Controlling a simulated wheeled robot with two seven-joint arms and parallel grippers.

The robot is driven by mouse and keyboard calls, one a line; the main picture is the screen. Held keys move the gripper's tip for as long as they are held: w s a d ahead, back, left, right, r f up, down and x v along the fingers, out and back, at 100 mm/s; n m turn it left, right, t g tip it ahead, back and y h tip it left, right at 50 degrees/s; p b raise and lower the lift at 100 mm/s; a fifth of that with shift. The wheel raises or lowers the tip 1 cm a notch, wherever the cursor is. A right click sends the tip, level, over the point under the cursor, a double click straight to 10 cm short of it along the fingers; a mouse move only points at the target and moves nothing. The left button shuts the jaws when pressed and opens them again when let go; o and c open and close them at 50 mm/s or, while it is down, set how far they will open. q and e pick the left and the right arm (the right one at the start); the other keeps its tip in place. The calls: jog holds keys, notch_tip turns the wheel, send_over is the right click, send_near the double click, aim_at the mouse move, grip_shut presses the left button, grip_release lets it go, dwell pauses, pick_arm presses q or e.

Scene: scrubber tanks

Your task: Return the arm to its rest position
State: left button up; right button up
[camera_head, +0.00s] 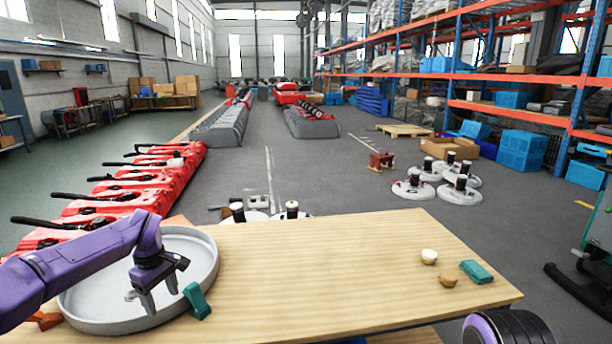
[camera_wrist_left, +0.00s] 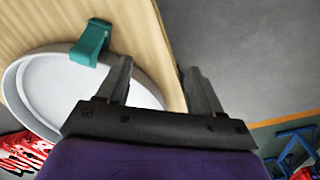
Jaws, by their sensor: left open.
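My left arm (camera_head: 85,255) is purple and comes in from the left. It reaches over the round grey tray (camera_head: 208,258) on the wooden table. My left gripper (camera_head: 162,300) points down above the tray with its fingers apart and nothing between them. It also shows open and empty in the left wrist view (camera_wrist_left: 158,85). A teal block (camera_head: 197,300) leans on the tray's right rim, just right of the fingers; it also shows in the left wrist view (camera_wrist_left: 92,42). My right gripper is not in view; a dark rounded part shows at the bottom right.
The wooden table (camera_head: 350,265) is mostly bare in the middle. A cream round object (camera_head: 429,257), a brown one (camera_head: 448,281) and a teal block (camera_head: 477,272) lie at its right. Red machines (camera_head: 130,190) line the floor at left. White discs (camera_head: 459,193) stand beyond the table.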

pick_arm(q)
jog(key=s+d+f+n+t+y, duration=0.2)
jog(key=s+f+y, duration=0.15)
jog(key=f, duration=0.35)
jog(key=s+d+f+n+t+y, duration=0.15)
jog(key=f+y, duration=0.25)
jog(key=f, duration=0.4)
jog(key=s+d+f+m+t+h, duration=0.2)
jog(key=s+d+f+m+t, duration=0.15)
jog(key=s+f, duration=0.7)
jog(key=s+f+m+g, duration=0.1)
jog(key=s+m, duration=0.1)
jog(key=s, duration=0.6)
jog(key=s+a+f+m+g+h+b, duration=0.1)
jog(key=s+m, duration=0.1)
jog(key=s, duration=0.7)
jog(key=s+f+m+g+h, duration=0.1)
jog(key=s+m+g, duration=0.1)
jog(key=s, duration=0.7)
jog(key=shift+a+m, duration=0.35)
jog(key=shift+m, duration=0.15)
